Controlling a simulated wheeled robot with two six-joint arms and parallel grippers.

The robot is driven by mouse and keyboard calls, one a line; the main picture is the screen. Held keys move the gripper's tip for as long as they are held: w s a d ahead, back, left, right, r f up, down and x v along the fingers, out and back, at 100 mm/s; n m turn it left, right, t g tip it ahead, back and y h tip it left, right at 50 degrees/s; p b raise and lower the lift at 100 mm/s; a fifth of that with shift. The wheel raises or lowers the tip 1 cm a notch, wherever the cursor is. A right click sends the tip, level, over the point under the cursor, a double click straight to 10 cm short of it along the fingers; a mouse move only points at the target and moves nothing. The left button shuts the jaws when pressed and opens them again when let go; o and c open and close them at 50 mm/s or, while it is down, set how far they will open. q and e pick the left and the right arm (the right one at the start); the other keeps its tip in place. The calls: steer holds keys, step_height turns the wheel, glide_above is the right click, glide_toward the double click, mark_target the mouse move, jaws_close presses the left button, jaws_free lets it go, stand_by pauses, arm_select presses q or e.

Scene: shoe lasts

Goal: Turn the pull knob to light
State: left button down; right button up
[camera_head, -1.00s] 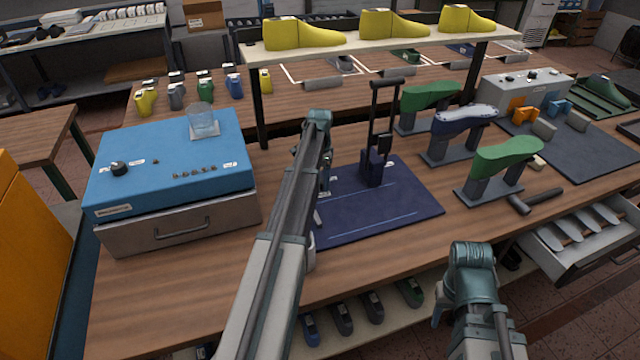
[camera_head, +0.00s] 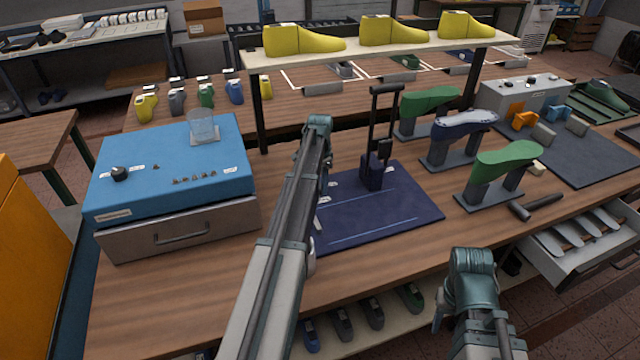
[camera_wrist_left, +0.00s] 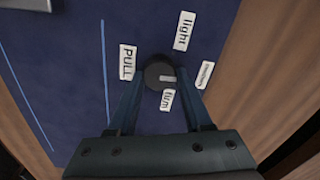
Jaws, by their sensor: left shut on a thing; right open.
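The pull knob (camera_wrist_left: 156,66) is a small dark round knob on a dark blue panel, seen from above in the left wrist view. My left gripper (camera_wrist_left: 162,80) is shut on the knob, a finger on each side. In the head view my left arm hides the knob. My right gripper (camera_head: 438,316) is open, low at the front, apart from everything.
The blue panel (camera_head: 385,215) carries a dark upright post with a handle (camera_head: 374,170). Shoe lasts on stands (camera_head: 487,185) and a hammer (camera_head: 535,207) are to its right. A blue box (camera_head: 165,170) is at left, an open drawer (camera_head: 590,255) at front right.

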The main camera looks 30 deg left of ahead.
arm_select(q)
steer(key=n, duration=0.5)
steer(key=shift+a+n, duration=0.1)
steer(key=shift+n, duration=0.3)
steer(key=n, duration=0.5)
steer(key=shift+a, duration=0.1)
steer(key=shift+n, duration=0.5)
steer(key=shift+c, duration=1.6)
jaws_free()
steer(key=shift+r, duration=0.1)
step_height(320, 180, up, 14)
steer(key=p, duration=1.3)
steer(key=shift+f+p, duration=0.2)
steer(key=shift+p, duration=0.2)
